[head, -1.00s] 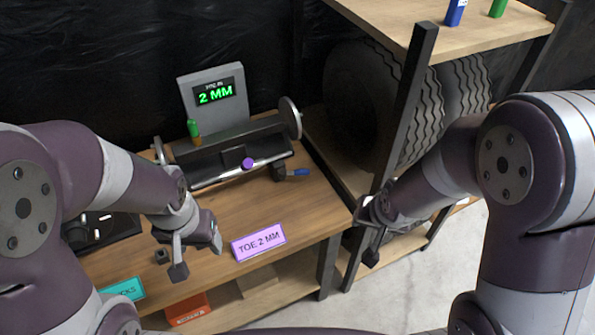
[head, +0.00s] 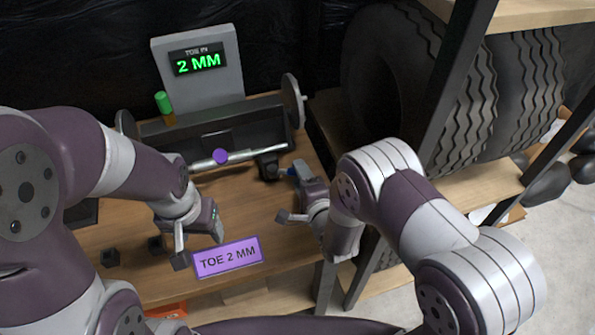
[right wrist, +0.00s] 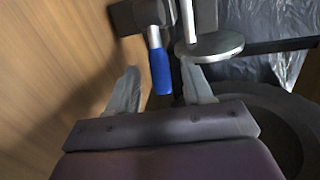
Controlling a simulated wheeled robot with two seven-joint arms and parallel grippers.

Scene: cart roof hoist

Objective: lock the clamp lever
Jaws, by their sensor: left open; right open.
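The clamp lever (head: 288,171) has a blue handle and sticks out from the dark clamp block (head: 268,166) on the rod at the bench's right. In the right wrist view the blue handle (right wrist: 161,72) lies between my open fingers, with visible space on both sides. My right gripper (head: 291,195) is open just in front of the clamp; its far finger partly hides the handle in the head view. My left gripper (head: 198,248) is open and empty above the bench, left of the purple "TOE 2 MM" sign (head: 227,257).
The silver rod carries a purple knob (head: 220,156). Behind it stands a grey display (head: 200,65) reading 2 MM, with a green-topped cylinder (head: 163,103) at its left. A round metal disc (head: 293,100) is close to the clamp. A shelf post (head: 455,90) and tyres (head: 520,90) are right.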

